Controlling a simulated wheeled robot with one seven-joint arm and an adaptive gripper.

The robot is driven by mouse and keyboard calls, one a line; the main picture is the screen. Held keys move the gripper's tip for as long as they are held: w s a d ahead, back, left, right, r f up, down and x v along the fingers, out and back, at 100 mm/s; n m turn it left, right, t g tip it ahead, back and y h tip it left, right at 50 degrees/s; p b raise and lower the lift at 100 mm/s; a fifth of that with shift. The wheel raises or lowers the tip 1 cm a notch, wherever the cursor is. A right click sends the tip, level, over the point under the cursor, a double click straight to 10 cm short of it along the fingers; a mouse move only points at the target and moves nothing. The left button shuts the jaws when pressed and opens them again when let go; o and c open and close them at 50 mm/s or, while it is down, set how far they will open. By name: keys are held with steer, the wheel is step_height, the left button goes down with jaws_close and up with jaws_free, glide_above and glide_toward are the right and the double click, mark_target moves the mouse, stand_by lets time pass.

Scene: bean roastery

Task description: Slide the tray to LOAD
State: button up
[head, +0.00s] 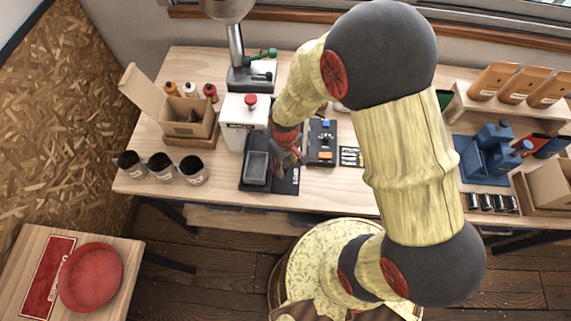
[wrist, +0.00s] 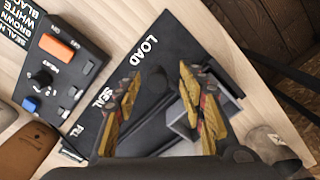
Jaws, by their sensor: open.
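The dark grey, open-topped tray (head: 256,167) sits on the left part of a black board (head: 285,187) on the bench. The wrist view shows the tray (wrist: 182,125) partly behind my right-hand finger, and LOAD and SEAL on the board (wrist: 165,45). My gripper (head: 288,157) is low over the board, just right of the tray. In the wrist view my gripper (wrist: 158,88) has its fingers apart. A dark rounded piece shows between them; I cannot tell whether they touch it.
A white machine (head: 239,124) stands behind the tray. A black control box (head: 322,142) with orange and blue buttons is to the right. Several dark cups (head: 193,170) and an open cardboard box (head: 188,128) are on the left. The board's LOAD end looks clear.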

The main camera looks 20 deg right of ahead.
step_height(320, 180, up, 12)
stand_by(0.5)
steer(key=shift+s, duration=0.1)
stand_by(0.4)
steer(key=s+d+r+m+t+b, duration=0.2)
steer(key=s+r+b, duration=0.2)
steer(key=r, duration=0.3)
steer(key=s+d+r+m+t+b, duration=0.2)
steer(key=s+d+r+t+b, duration=0.1)
steer(key=s+r+b, duration=0.2)
steer(key=s+r, duration=0.1)
steer(key=s, duration=0.1)
steer(key=shift+s+d+r+m+t, duration=0.15)
steer(key=shift+s+r+m+t, duration=0.15)
steer(key=shift+r, duration=0.1)
steer(key=shift+c, duration=0.7)
